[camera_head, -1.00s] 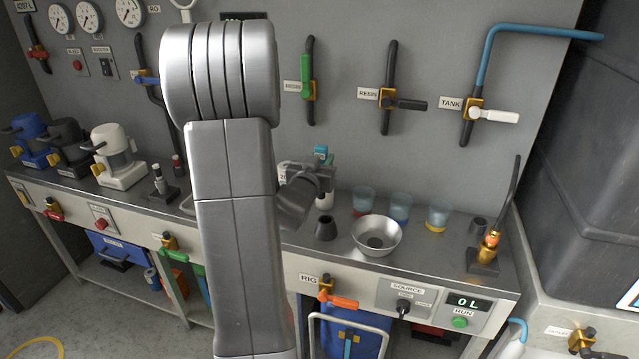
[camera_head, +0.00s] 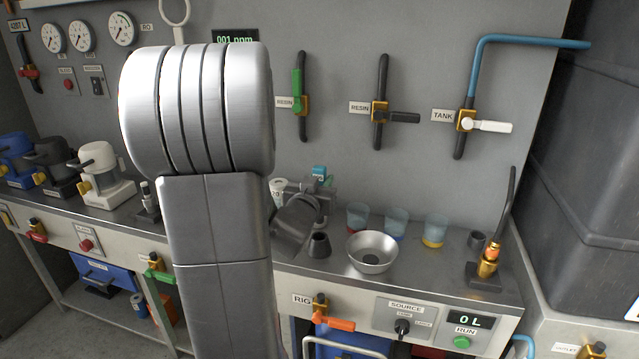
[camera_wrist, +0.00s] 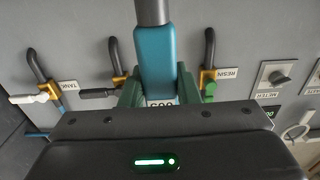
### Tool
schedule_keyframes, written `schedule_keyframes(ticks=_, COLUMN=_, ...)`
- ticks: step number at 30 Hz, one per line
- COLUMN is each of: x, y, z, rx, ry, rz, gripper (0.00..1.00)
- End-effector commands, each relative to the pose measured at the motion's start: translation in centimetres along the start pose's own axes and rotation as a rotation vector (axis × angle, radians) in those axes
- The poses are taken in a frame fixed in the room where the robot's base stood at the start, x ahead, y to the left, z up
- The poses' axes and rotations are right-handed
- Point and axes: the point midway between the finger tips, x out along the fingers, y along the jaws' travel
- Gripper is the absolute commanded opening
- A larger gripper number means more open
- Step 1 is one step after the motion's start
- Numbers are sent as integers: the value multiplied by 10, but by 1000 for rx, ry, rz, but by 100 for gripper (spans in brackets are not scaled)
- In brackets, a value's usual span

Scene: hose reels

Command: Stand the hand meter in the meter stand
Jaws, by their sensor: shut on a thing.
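The hand meter is a teal body with a dark grey shaft (camera_wrist: 155,60), seen close up in the wrist view. My gripper (camera_wrist: 158,92) is shut on it, with one green finger on each side. In the head view the teal end of the meter (camera_head: 319,172) shows above my gripper (camera_head: 318,192), behind my arm, over the rear of the bench. I cannot tell for sure which item is the meter stand. A dark tapered holder (camera_head: 319,246) and a small dark cup (camera_head: 477,240) stand upright on the bench. My arm hides part of the bench.
A metal bowl (camera_head: 373,251) and several clear cups with coloured bases (camera_head: 396,222) stand right of my gripper. A brass-fitted probe post (camera_head: 488,262) is at the bench's right end. Valve handles stick out from the wall, including the white one (camera_head: 488,126).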

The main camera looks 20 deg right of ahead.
Motion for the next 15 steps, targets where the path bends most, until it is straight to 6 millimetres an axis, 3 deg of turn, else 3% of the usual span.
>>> schedule_keyframes(ticks=15, x=0, y=0, z=42, rx=0, ry=1, rz=0, gripper=1)
